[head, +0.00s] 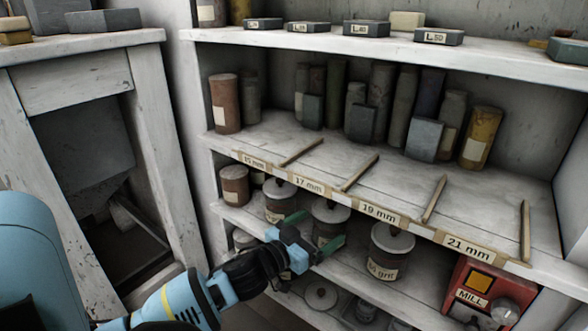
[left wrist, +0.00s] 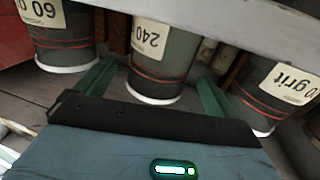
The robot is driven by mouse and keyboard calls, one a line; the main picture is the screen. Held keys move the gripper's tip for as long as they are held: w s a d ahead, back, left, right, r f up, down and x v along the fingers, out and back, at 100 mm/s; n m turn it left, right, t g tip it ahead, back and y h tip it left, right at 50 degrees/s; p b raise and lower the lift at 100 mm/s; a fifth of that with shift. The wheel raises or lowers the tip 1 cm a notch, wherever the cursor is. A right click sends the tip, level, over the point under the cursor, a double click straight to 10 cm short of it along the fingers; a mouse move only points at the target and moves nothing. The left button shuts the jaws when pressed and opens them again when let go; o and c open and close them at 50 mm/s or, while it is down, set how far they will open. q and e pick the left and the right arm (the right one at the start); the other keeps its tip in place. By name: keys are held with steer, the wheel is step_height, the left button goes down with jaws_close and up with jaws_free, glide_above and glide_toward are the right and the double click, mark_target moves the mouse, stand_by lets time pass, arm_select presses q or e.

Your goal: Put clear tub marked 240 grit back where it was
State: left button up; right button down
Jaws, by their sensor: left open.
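The tub marked 240 (left wrist: 160,68) is a grey-green cylinder with red bands and a white base rim. It stands between two similar tubs, and its label appears upside down in the left wrist view. In the head view this middle tub (head: 331,213) stands on the lower shelf, its front partly hidden by my gripper. My left gripper (head: 317,231) is open, with one finger on each side of the tub; it also shows in the left wrist view (left wrist: 155,88). I cannot tell whether the fingers touch it. My right gripper is not in view.
A tub marked 60 grit (head: 389,252) stands to the right and another tub (head: 278,202) to the left, close beside the fingers. The shelf edge with millimetre labels (head: 380,213) runs just above. A red MILL box (head: 484,286) stands at the far right.

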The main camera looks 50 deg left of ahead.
arm_select(q)
steer(key=s+p, duration=0.1)
steer(key=s, duration=0.5)
steer(key=shift+s, duration=0.4)
steer(key=shift+d, duration=0.15)
